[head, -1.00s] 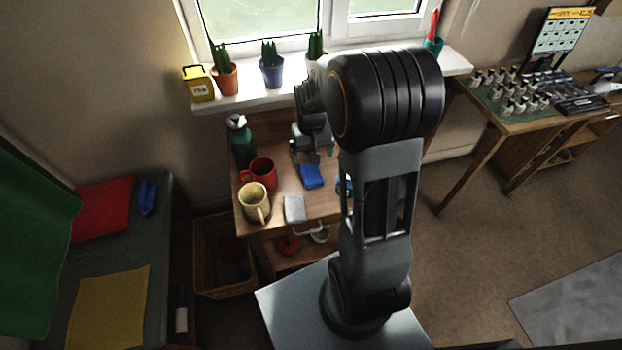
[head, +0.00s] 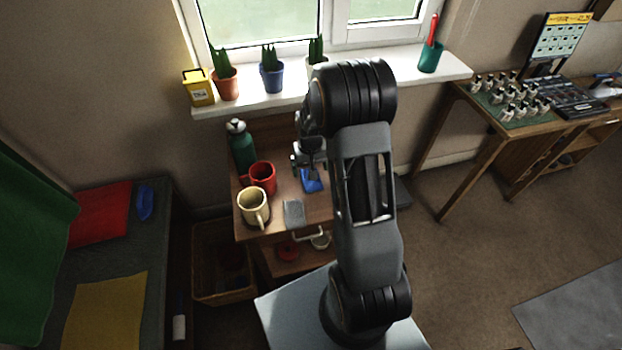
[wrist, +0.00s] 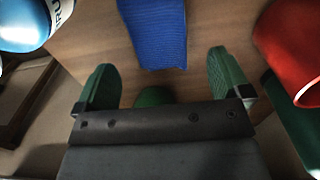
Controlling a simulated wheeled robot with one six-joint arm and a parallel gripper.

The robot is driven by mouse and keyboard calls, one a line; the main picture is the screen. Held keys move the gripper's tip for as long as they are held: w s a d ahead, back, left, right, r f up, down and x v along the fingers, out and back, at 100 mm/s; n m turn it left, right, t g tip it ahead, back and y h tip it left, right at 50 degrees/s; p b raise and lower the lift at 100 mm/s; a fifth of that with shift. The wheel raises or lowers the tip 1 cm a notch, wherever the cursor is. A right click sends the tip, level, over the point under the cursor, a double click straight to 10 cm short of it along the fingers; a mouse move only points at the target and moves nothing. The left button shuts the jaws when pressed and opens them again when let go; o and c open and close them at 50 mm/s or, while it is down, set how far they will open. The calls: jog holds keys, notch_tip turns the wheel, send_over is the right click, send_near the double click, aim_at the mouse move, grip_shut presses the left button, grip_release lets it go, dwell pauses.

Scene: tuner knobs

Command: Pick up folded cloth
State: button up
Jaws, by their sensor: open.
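The blue folded cloth (head: 312,182) lies on the wooden table top, partly hidden by my gripper in the head view. In the wrist view the blue cloth (wrist: 153,30) lies flat and ribbed, ahead of the fingers and between their lines. The cloth's near edge appears just beyond the fingertips; I cannot tell the height gap. In the head view my gripper (head: 309,168) is over the cloth's far end.
A red mug (head: 262,178), a cream mug (head: 253,205) and a green bottle (head: 241,146) stand left of the cloth. A grey flat block (head: 294,213) lies in front. A blue-and-white container (wrist: 28,22) is close on the left in the wrist view.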

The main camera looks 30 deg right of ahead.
aim_at(309, 186)
jog(key=shift+s+f, duration=0.15)
jog(key=shift+f, duration=2.15)
jog(key=c, duration=1.1)
jog(key=shift+r, duration=0.1)
